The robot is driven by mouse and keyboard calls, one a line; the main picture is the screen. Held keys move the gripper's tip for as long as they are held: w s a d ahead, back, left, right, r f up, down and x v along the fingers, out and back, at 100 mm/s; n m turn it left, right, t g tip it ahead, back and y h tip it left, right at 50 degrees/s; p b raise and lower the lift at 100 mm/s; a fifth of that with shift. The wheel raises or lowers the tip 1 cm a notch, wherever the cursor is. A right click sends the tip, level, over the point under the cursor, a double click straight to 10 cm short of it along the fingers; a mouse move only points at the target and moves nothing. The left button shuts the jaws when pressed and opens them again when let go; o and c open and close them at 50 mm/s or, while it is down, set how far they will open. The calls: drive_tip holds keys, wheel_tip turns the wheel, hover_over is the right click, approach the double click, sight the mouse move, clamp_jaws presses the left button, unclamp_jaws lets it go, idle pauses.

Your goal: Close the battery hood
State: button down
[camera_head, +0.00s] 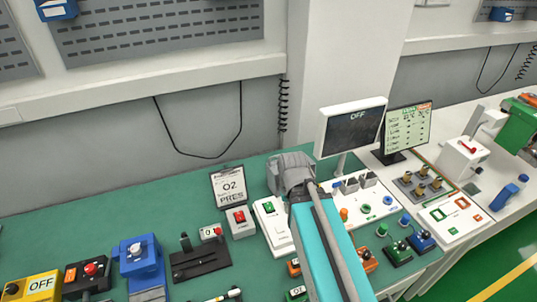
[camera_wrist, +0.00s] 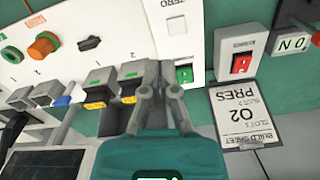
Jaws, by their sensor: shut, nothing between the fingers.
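No part is marked as the battery hood, so I cannot tell for sure which it is. Candidates are the grey hood-like blocks on the white panel. In the wrist view one (camera_wrist: 100,78) has a yellow front edge and another (camera_wrist: 130,72) sits beside my fingers. They also show as small grey shapes (camera_head: 349,186) right of my arm in the head view. My gripper (camera_wrist: 160,68) is shut and empty, its fingertips over the white panel between the second block and a green rocker switch (camera_wrist: 185,75). In the head view the gripper (camera_head: 291,172) is seen from behind; its fingertips are hidden.
A red switch box (camera_wrist: 240,62) and the O2 PRES sheet (camera_wrist: 238,112) lie close by. A monitor reading OFF (camera_head: 350,130) and a second screen (camera_head: 407,130) stand behind the panel. A blue device (camera_head: 138,258) stands left. Green bench top (camera_head: 100,215) is clear at the back left.

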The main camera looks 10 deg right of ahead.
drive_tip(key=w+r+n+t+p, duration=0.1)
drive_tip(key=w+r+p, duration=0.1)
drive_tip(key=w, duration=1.3)
drive_tip(key=w+a+r+n+t+p, duration=0.1)
drive_tip(key=w+r+p, duration=0.2)
drive_tip(key=w, duration=1.2)
drive_tip(key=shift+r+p, duration=0.35)
drive_tip(key=shift+r, duration=0.15)
drive_tip(key=shift+w+f, duration=0.1)
drive_tip(key=shift+f, duration=0.05)
wheel_tip(320, 180, down, 10)
drive_tip(key=w+b, duration=0.2)
drive_tip(key=b, duration=0.8)
drive_tip(key=shift+s+d+r+p, duration=0.1)
drive_tip(key=shift+s+r+p, duration=0.45)
drive_tip(key=shift+s, duration=0.4)
drive_tip(key=shift+s+r+p, duration=0.45)
drive_tip(key=shift+s+r, duration=0.2)
drive_tip(key=shift+s, duration=0.25)
